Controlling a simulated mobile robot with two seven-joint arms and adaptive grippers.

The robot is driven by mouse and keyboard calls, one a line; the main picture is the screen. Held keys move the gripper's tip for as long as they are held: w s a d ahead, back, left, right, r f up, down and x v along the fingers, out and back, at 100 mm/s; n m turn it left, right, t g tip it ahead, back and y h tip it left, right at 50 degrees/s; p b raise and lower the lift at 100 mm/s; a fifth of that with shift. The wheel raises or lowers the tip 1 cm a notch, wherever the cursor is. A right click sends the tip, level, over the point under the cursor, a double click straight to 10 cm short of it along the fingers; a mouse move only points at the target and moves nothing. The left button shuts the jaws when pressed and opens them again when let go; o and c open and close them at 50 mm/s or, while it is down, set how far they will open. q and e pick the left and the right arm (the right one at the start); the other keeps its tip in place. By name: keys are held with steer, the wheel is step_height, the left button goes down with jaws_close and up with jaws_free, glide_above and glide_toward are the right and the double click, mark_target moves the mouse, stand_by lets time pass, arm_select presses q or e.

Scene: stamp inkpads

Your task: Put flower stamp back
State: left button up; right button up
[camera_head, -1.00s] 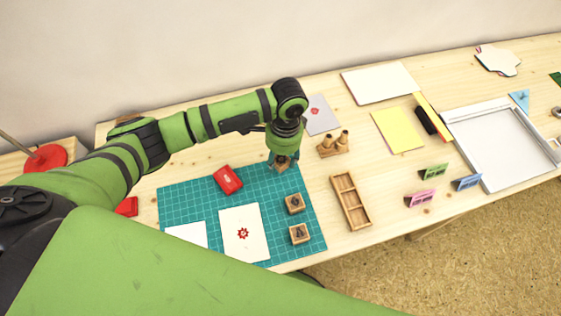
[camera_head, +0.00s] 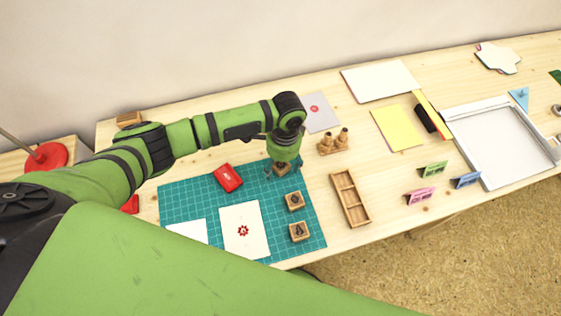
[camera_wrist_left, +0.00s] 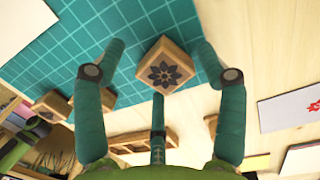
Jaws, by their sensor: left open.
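The flower stamp, a small wooden block with a dark flower on top (camera_wrist_left: 165,65), stands at the edge of the green cutting mat (camera_head: 185,198). In the head view the gripper partly covers it (camera_head: 283,169). My left gripper (camera_head: 282,165) is right over it. In the wrist view its fingers (camera_wrist_left: 160,52) are spread around the block, with gaps visible at the sides. Two other wooden stamps (camera_head: 294,201) (camera_head: 299,231) stand in line with it on the mat. My right gripper is not in view.
A red ink pad (camera_head: 228,178) and a card with a red flower print (camera_head: 243,250) lie on the mat. A wooden compartment tray (camera_head: 363,216) and a holder with wooden-handled pieces (camera_head: 334,143) stand to the right. Bare table lies between mat and tray.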

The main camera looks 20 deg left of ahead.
mark_target(284, 164)
arm_select(q)
step_height(284, 164, up, 12)
steer(key=shift+w+d+r+b, duration=0.2)
steer(key=shift+w+d+b, duration=0.15)
steer(key=shift+w, duration=0.1)
steer(key=shift+s+f, duration=0.1)
